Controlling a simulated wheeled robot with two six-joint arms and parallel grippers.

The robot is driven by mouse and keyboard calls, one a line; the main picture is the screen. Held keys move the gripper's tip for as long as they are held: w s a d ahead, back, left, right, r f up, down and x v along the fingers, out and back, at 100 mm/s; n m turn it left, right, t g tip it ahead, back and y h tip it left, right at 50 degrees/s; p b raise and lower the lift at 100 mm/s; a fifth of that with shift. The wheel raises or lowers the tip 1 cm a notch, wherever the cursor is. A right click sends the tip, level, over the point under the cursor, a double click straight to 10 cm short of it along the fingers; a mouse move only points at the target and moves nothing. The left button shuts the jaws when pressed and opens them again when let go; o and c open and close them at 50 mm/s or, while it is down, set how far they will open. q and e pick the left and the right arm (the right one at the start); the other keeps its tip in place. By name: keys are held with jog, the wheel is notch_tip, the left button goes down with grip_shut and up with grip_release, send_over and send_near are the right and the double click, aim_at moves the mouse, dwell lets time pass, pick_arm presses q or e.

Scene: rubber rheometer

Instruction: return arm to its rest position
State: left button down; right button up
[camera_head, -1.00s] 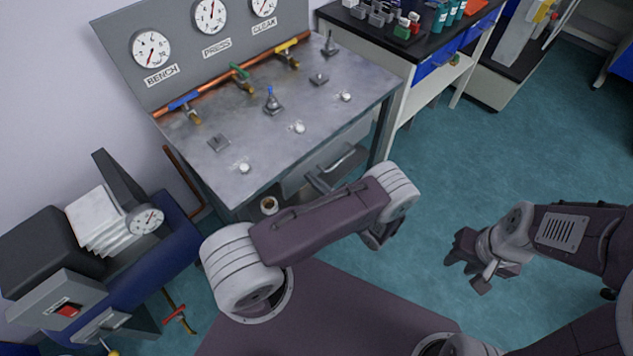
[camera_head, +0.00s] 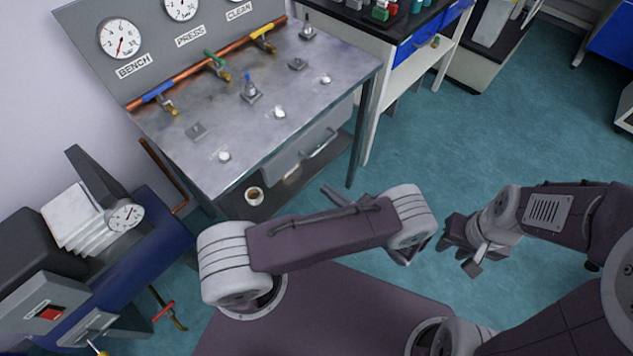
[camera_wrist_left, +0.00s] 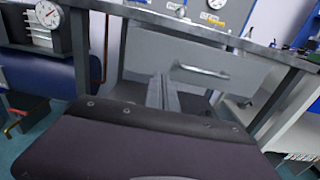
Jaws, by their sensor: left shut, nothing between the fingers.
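My left arm (camera_head: 320,238) is dark purple with white joints and crosses the lower middle of the head view. Its gripper (camera_head: 326,188) shows partly behind the elbow, pointing up and left toward the bench. In the left wrist view the gripper (camera_wrist_left: 160,80) has its grey fingers together with nothing between them, in front of the drawer (camera_wrist_left: 188,62). The fingers look apart from the drawer handle (camera_wrist_left: 205,71). My right gripper (camera_head: 458,250) hangs over the floor at the right; its finger gap is unclear.
The metal bench (camera_head: 235,125) has gauges, coloured valves and knobs. A cup (camera_head: 254,196) stands on its lower shelf. A blue machine (camera_head: 140,255) stands at the left. A side table (camera_head: 415,50) stands behind. The teal floor (camera_head: 520,130) at the right is clear.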

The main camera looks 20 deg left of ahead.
pick_arm(q)
jog(key=shift+s+d, duration=0.15)
jog(key=shift+d, duration=0.25)
